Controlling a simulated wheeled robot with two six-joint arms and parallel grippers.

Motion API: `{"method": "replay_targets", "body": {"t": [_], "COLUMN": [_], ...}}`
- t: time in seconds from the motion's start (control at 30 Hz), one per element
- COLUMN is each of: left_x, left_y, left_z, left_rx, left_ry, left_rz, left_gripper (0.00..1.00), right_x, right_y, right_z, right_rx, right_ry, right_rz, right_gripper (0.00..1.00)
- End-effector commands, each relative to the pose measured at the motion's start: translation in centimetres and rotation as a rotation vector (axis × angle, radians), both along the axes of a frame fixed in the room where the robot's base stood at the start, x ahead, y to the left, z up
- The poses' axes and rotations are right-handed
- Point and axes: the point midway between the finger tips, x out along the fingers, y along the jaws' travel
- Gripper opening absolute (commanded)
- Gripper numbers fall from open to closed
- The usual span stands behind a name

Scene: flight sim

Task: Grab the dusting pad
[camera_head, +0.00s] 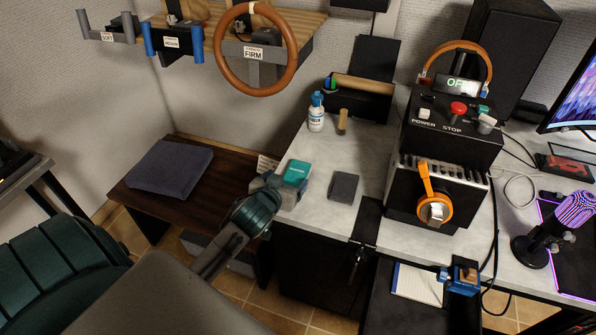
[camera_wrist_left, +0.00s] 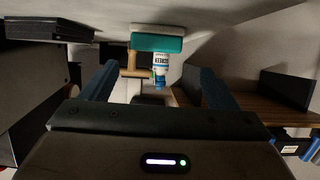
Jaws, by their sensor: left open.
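A small teal pad with a pale underside, which I take as the dusting pad (camera_head: 297,171), lies near the left edge of the grey desktop. In the left wrist view, which looks upside down, the dusting pad (camera_wrist_left: 157,43) is ahead of the fingers and apart from them. My left gripper (camera_head: 281,188) is at the desk's left edge, just beside the pad. Its blue fingers (camera_wrist_left: 157,88) are spread wide with nothing between them. I do not see my right gripper.
A white-and-blue bottle (camera_head: 316,112) and a wooden-handled tool (camera_head: 342,122) stand behind the pad. A dark square block (camera_head: 343,187) lies to its right. A control box (camera_head: 450,125) stands further right. A low brown table (camera_head: 215,200) with a dark cushion (camera_head: 170,167) is at left.

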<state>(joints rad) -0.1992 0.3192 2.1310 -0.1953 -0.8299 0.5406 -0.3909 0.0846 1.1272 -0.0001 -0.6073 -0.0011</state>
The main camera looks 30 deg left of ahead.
Motion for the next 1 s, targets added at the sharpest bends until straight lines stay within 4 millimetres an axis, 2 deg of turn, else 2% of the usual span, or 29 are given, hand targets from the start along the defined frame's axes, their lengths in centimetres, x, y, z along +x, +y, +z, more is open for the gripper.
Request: {"method": "replay_targets", "body": {"t": [0.1, 0.23, 0.33, 0.5, 0.8, 0.87, 1.0], "left_x": [1.0, 1.9, 3.3, 5.4, 5.8, 5.8, 5.8], "left_y": [0.2, 0.3, 0.3, 0.6, 0.8, 0.8, 0.8], "left_z": [-0.4, -0.8, -1.4, -2.3, -2.7, -2.7, -2.7], "left_rx": [0.0, -0.001, -0.002, 0.0, 0.0, 0.0, 0.0], "left_ry": [0.0, 0.001, 0.002, 0.0, 0.001, 0.001, 0.001], "left_rz": [0.001, 0.0, 0.002, 0.0, 0.0, 0.0, 0.0], "left_gripper": [0.82, 0.82, 0.82, 0.82, 0.82, 0.72, 0.45], "right_x": [-1.5, -1.2, -0.6, -1.4, -1.7, -1.7, -1.7], "right_y": [-0.1, -0.1, -0.2, -0.3, -0.3, -0.3, -0.3], "right_z": [-0.4, -0.3, -0.7, -1.3, -1.4, -1.4, -1.4], "right_rx": [-0.001, 0.0, -0.001, -0.001, 0.0, 0.0, 0.0], "right_ry": [0.021, 0.013, -0.002, 0.0, 0.003, 0.003, 0.003], "right_rz": [-0.001, -0.001, -0.002, -0.003, -0.002, -0.002, -0.002], "right_gripper": [0.36, 0.36, 0.36, 0.36, 0.36, 0.36, 0.36]}}
